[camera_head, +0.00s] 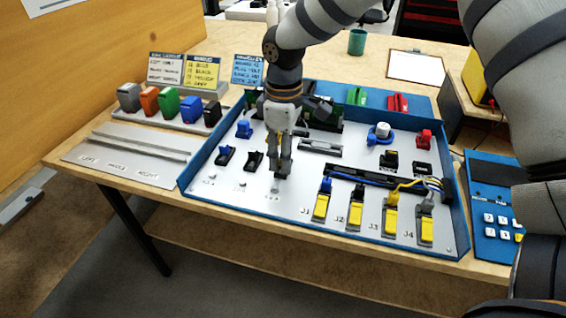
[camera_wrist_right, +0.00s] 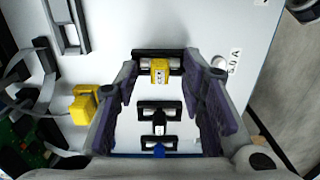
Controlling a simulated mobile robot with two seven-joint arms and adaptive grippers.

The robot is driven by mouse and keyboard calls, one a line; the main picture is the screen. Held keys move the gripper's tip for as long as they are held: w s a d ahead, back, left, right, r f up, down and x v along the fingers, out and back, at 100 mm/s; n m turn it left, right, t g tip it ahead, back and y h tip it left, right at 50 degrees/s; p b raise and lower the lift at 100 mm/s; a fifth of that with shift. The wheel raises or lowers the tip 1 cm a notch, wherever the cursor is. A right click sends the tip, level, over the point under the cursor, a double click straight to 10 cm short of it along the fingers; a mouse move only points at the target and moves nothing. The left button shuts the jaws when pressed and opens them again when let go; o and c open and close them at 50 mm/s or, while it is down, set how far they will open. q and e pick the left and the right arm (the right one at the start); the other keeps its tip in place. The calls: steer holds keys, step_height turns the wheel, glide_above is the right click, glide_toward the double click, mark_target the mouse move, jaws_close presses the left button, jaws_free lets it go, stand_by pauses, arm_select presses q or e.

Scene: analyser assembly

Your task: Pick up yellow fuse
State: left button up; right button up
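A small yellow fuse (camera_wrist_right: 160,70) sits in a black holder (camera_wrist_right: 143,56) on the white panel in the right wrist view. My right gripper (camera_wrist_right: 163,92) is open, with its two fingers spread on either side of the line to the fuse. Nothing is held between them. In the head view my right gripper (camera_head: 281,172) points down close to the panel, and hides the yellow fuse and its holder. My left gripper is not in view.
Two more black holders (camera_head: 225,156) (camera_head: 253,161) stand left of the gripper. Yellow connectors (camera_head: 321,206) line the panel's front right. A blue-rimmed tray (camera_head: 196,168) surrounds the panel. Coloured blocks (camera_head: 165,105) stand at the back left.

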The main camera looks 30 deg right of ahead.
steer(key=c, duration=0.8)
steer(key=shift+c, duration=0.2)
steer(key=shift+r, duration=0.1)
steer(key=shift+r, duration=0.35)
steer(key=r, duration=0.4)
steer(key=shift+s+a+p, duration=0.3)
steer(key=shift+s+p, duration=0.05)
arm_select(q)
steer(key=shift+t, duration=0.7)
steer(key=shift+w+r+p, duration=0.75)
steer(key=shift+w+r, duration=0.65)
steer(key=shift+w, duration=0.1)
arm_select(e)
steer(key=s+a+r, duration=0.7)
steer(key=s+r, duration=0.1)
steer(key=s, duration=0.3)
steer(key=shift+a, duration=0.2)
steer(key=shift+w, duration=0.1)
jaws_close()
